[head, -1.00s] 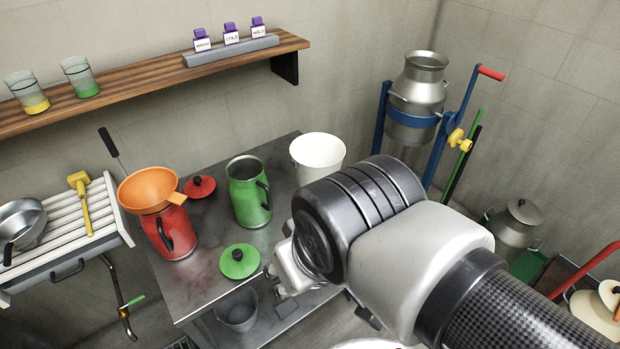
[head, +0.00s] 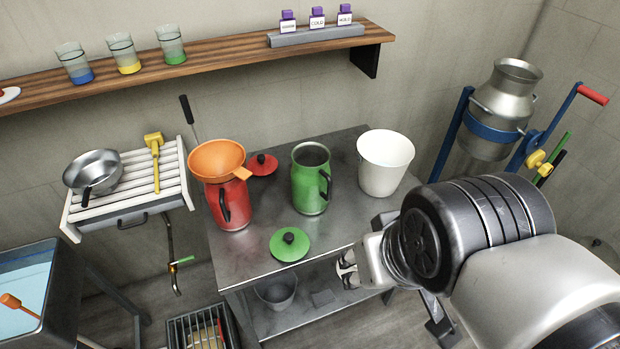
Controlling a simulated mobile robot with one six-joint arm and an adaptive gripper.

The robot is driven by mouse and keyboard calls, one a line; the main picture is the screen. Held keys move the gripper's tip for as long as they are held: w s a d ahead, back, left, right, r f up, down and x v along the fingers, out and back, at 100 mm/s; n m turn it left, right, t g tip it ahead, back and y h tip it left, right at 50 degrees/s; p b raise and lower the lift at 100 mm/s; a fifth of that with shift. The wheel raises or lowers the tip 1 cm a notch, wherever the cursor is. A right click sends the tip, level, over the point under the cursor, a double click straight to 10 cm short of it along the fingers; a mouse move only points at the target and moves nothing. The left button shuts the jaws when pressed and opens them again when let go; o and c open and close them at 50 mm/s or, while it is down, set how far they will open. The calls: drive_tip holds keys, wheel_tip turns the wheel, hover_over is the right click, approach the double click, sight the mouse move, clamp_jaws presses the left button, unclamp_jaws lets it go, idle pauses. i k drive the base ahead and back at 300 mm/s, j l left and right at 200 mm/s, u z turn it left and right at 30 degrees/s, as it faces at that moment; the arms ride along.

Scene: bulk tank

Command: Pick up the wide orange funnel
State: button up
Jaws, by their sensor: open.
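The wide orange funnel (head: 217,158) sits in the mouth of the red can (head: 229,204) on the left part of the metal table.
A green can (head: 309,180), green lid (head: 290,244), red lid (head: 262,164) and white bucket (head: 384,163) share the metal table (head: 240,262). A slatted rack (head: 131,187) with a pan (head: 92,172) stands left. A wooden shelf (head: 220,59) runs along the wall above.

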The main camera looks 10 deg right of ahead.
sight(218, 161)
drive_tip(key=i+j+u, duration=0.3)
drive_tip(key=u, duration=0.15)
drive_tip(key=i+j+u, duration=0.4)
